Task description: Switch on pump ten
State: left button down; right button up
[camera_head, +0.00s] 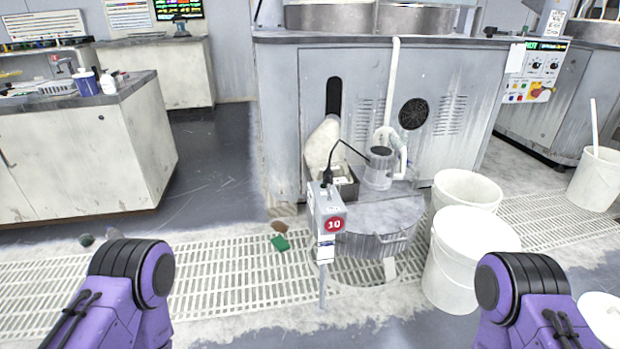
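A grey post-mounted box (326,212) with a red round "10" label (334,225) stands in the middle, in front of the grey cabinet. A black plug and cable (329,172) sit at its top and run to a small pump (379,168) with a dark top. The pump stands on a round grey lid or drum (381,222) just behind the box. No switch on the box can be made out clearly. Purple and black parts of my two arms show at the bottom left and bottom right. Neither gripper is in view.
White buckets (462,250) stand right of the box, close to it. A grey polishing cabinet (290,120) rises behind. A white-fronted bench (80,150) is at left; open floor lies between.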

aim_at(327, 180)
jog(key=u, duration=0.65)
jog(key=i, duration=1.55)
jog(key=z, duration=0.85)
